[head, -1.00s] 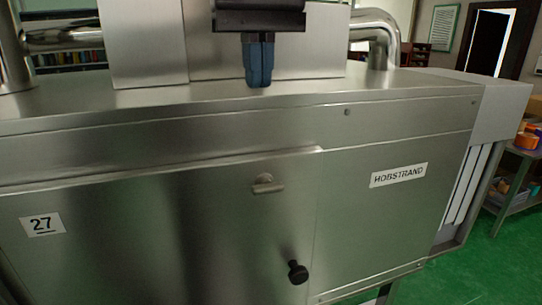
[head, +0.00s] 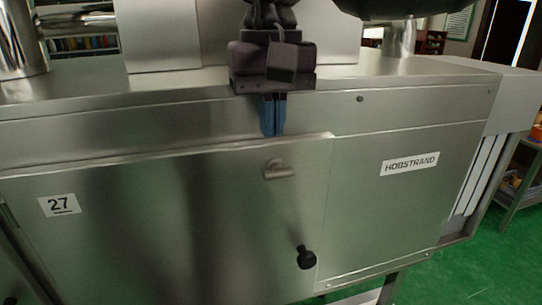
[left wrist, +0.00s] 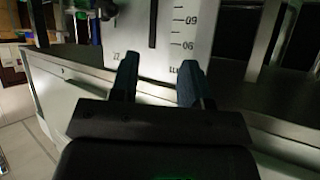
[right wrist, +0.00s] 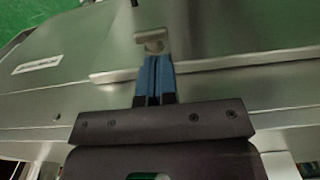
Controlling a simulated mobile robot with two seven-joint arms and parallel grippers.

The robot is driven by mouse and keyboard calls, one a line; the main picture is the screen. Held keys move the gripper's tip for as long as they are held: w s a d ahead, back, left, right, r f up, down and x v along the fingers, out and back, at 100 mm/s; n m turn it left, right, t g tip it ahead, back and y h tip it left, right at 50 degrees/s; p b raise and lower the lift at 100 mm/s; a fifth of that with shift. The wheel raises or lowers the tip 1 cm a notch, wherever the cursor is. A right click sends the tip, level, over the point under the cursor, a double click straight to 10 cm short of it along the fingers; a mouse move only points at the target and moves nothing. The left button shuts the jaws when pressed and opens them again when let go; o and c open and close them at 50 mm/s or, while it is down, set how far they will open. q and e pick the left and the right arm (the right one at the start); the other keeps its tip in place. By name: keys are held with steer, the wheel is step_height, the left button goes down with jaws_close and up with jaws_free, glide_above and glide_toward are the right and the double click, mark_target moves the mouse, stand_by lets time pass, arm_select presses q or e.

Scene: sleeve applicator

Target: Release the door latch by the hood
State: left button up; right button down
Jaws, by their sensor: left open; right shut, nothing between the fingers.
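The door latch (head: 278,170) is a small metal turn handle near the top right corner of the steel door (head: 150,220). Its lever points to the right in the head view. My right gripper (head: 273,133) is shut and empty just above the latch in the head view, with blue fingertips pointing down. In the right wrist view the latch (right wrist: 151,39) lies just beyond the closed fingertips (right wrist: 155,62), and I see no clear contact. My left gripper (left wrist: 158,72) is open and empty in the left wrist view, facing a panel with a printed scale. It is not in the head view.
A black knob (head: 306,257) sticks out at the door's lower right. A fixed panel with a HOBSTRAND label (head: 410,163) is to the right. A steel ledge (head: 400,68) runs above the door. A shelf unit (head: 520,175) stands far right on green floor.

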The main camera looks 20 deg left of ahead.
mark_target(271, 174)
step_height(271, 174, down, 5)
steer(key=shift+f, duration=0.4)
arm_select(q)
steer(key=shift+s+r, duration=0.15)
steer(key=shift+r, duration=0.1)
steer(key=shift+s+f, duration=0.1)
